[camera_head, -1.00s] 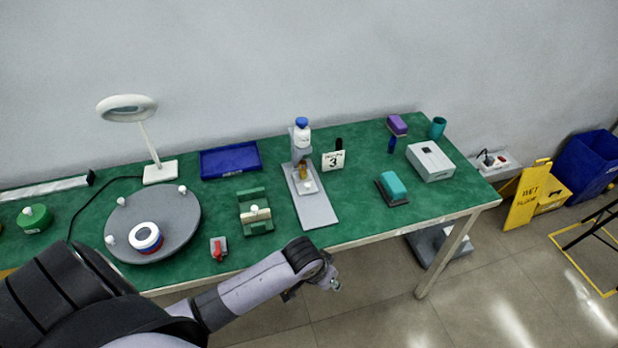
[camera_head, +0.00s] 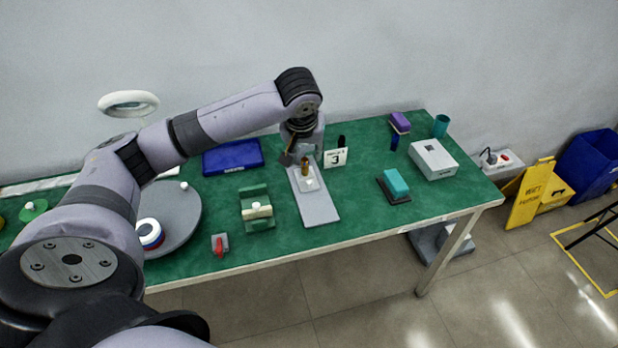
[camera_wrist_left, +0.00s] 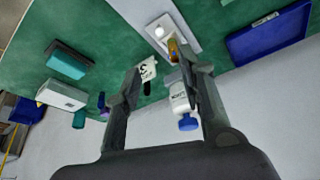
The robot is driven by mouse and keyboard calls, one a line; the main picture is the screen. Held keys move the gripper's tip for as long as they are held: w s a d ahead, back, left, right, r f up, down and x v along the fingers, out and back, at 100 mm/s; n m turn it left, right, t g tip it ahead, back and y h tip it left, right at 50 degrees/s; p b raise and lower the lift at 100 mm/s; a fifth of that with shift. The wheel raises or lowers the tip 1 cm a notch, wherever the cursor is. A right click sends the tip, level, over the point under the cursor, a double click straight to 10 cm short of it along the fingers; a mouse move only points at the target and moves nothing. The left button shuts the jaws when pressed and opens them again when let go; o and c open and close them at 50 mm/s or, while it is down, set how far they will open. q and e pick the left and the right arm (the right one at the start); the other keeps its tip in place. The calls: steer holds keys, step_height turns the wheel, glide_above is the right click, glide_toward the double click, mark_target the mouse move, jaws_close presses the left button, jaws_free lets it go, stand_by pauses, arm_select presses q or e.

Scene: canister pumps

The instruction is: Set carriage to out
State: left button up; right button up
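A grey pump stand (camera_head: 320,208) stands mid-table, with a brass cylinder (camera_head: 304,168) and a small pale block with a white knob (camera_head: 309,184) on its plate. I cannot tell for certain which part is the carriage. The white canister with a blue cap (camera_wrist_left: 181,105) shows in the left wrist view, beside one finger; my arm hides it in the head view. A green fixture (camera_head: 256,222) with a cream knob sits left of the stand. My left gripper (camera_head: 296,154) is over the stand's back end, pointing down; its fingers (camera_wrist_left: 160,72) are apart with nothing gripped. My right gripper is out of view.
A number card (camera_head: 335,158) stands close right of the pump stand. A blue tray (camera_head: 232,157) lies behind left. A red switch (camera_head: 219,245) and grey turntable (camera_head: 184,218) are left. The table's front centre is clear.

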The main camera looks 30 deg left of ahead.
mark_target(310, 181)
arm_select(q)
steer(key=p+x, duration=0.1)
steer(key=x, duration=1.6)
steer(key=shift+w+f, duration=0.1)
steer(key=shift+f, duration=0.05)
steer(key=shift+c, duration=0.2)
jaws_close()
